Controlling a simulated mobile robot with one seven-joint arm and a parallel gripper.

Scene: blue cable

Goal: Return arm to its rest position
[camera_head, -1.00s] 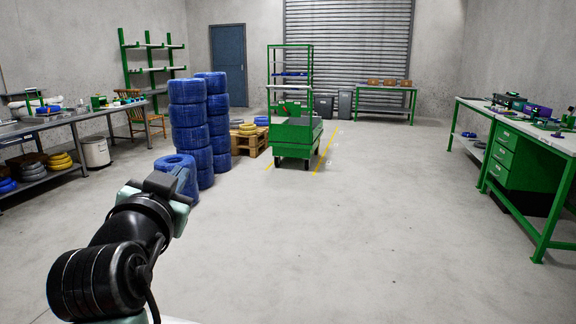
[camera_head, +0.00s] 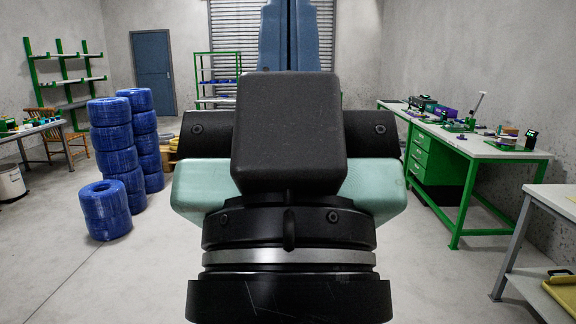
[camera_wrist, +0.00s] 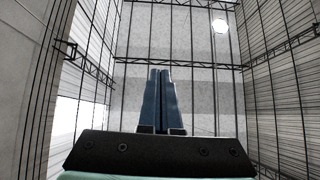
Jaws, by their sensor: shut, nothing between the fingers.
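My gripper (camera_head: 289,35) stands upright in the middle of the head view, its blue-grey fingers pointing up. My dark wrist and pale green arm parts sit below it and cover the centre of the picture. In the wrist view the two fingers (camera_wrist: 161,100) are together and empty, with the ceiling and its trusses behind them. No object is near the fingers. Most of the green cart area behind my arm is hidden.
Stacks of blue cable coils (camera_head: 112,137) stand on the floor at left. A green workbench (camera_head: 470,149) with tools is at right, and another table (camera_head: 556,200) is at the near right. Open floor (camera_head: 75,270) lies at the lower left.

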